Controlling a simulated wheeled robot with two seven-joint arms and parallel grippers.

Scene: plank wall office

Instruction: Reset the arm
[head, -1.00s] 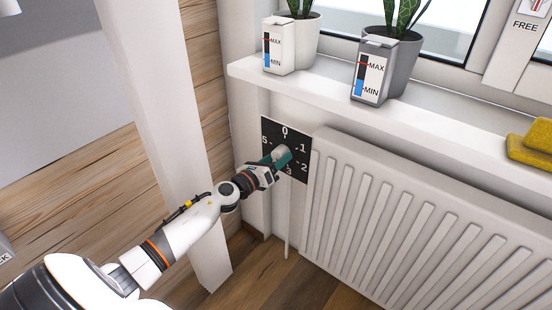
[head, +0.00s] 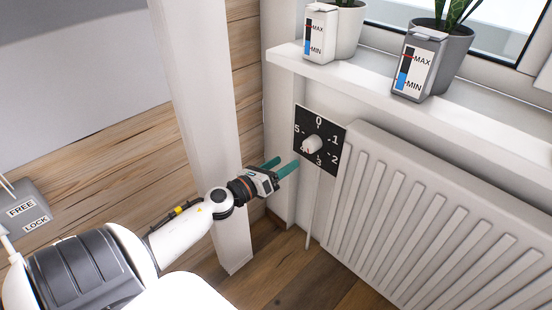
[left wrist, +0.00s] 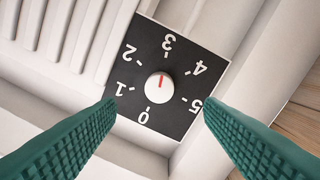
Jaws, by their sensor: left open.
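My left gripper (head: 284,163) is open and empty, its two green fingers apart. It is left of and below the white heater knob (head: 312,145), clear of it. The knob sits on a black dial plate (head: 328,135) numbered 0 to 5, beside the radiator. In the left wrist view the knob (left wrist: 159,88) lies between the two fingers, with nothing gripped. Its red mark points about at the 3. My right gripper is not in view.
A ribbed white radiator (head: 430,220) stands to the right under a windowsill (head: 470,120). Potted plants with gauge boxes (head: 418,65) stand on the sill. A white post (head: 205,130) rises close behind my left arm. A FREE/LOCK panel (head: 28,212) is at the far left.

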